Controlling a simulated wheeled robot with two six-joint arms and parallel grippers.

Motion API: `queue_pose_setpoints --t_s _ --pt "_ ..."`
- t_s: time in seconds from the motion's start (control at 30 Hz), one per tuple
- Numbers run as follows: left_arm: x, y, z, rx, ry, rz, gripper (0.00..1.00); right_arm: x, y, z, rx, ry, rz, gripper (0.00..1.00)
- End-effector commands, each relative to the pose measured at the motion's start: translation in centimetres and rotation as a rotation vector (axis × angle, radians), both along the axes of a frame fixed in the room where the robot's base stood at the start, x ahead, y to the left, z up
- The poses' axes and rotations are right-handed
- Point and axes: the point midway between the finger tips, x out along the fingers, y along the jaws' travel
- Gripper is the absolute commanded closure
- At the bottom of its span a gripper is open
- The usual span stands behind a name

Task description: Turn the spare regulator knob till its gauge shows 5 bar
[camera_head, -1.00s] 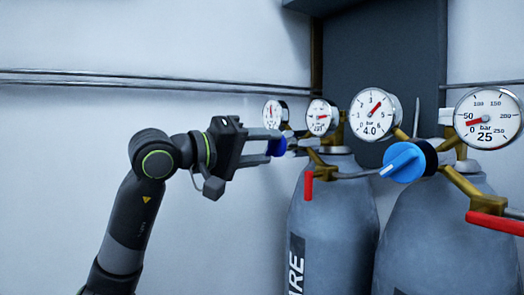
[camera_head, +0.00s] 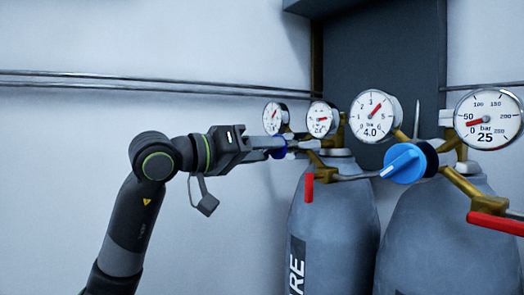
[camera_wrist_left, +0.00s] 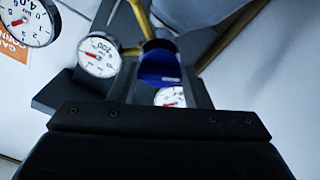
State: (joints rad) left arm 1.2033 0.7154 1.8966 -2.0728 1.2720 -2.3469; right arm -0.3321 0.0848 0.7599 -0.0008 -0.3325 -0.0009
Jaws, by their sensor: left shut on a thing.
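The blue knob (camera_head: 279,154) of the rear left regulator sits at the end of my left gripper (camera_head: 274,147), whose fingers are closed around it. In the left wrist view the knob (camera_wrist_left: 160,68) lies between the two fingers. A small round gauge (camera_head: 275,117) stands just above the knob; its needle is small and its number is too small to read. That gauge shows partly in the left wrist view (camera_wrist_left: 172,97), cut off by the gripper. A second gauge (camera_head: 321,118) stands to its right. My right gripper is not in view.
Red valve handles (camera_head: 309,187) and grey cylinders (camera_head: 330,225) stand below. The wall side at left is free.

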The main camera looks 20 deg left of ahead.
Motion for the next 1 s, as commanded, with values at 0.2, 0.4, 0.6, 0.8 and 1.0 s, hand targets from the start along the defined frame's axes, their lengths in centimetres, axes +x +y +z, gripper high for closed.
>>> queue_pose_setpoints --t_s 0.2,0.4,0.6,0.8,1.0 --pt "0.0 0.0 -0.2 0.002 0.006 -0.001 0.79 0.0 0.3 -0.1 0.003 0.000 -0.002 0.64" --pt "0.0 0.0 -0.2 0.001 0.004 -0.001 0.35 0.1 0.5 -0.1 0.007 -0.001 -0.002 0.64" --pt "0.0 0.0 -0.1 0.000 0.003 0.000 0.35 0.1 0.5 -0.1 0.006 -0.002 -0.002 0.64" --pt "-0.4 0.4 -0.1 0.001 0.000 0.002 0.35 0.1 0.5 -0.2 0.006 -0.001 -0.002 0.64" --pt "-2.2 1.9 -0.2 0.003 -0.001 0.004 0.35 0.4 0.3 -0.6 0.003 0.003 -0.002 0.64"
